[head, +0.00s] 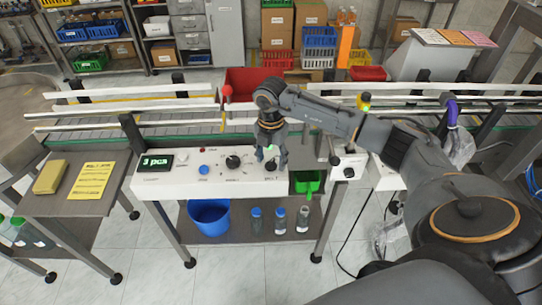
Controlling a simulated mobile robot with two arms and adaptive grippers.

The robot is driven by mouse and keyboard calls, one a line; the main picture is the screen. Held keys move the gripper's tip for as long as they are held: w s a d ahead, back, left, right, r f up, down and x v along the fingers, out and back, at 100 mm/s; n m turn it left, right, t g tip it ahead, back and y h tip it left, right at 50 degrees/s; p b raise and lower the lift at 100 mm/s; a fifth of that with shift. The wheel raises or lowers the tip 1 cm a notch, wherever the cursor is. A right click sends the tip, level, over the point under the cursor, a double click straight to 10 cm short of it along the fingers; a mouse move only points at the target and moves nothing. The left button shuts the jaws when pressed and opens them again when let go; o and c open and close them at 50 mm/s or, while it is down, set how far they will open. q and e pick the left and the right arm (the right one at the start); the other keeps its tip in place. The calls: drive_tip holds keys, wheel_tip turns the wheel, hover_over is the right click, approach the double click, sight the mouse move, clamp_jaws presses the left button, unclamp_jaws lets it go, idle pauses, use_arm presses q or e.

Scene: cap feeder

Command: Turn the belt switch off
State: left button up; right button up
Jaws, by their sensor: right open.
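The white control panel (218,186) stands at the front of the conveyor belt. It carries a display (155,162) reading "3 pcs", a blue button (204,170), a small red lamp (202,150) and a black knob (233,162). My right gripper (275,164) is open, pointing down over the panel's right part. A dark control shows between and behind its fingers, mostly hidden; I cannot tell whether the fingers touch it or which way it is set. The labels are too small to read surely. My left gripper is not in view.
Long white conveyor rails (130,98) run behind the panel. A red bin (255,80) stands beyond them. A small white box with a knob (347,165) is right of the panel. A side table (54,206) is at left.

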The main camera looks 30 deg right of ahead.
drive_tip(key=shift+f, duration=0.15)
drive_tip(key=c, duration=1.1)
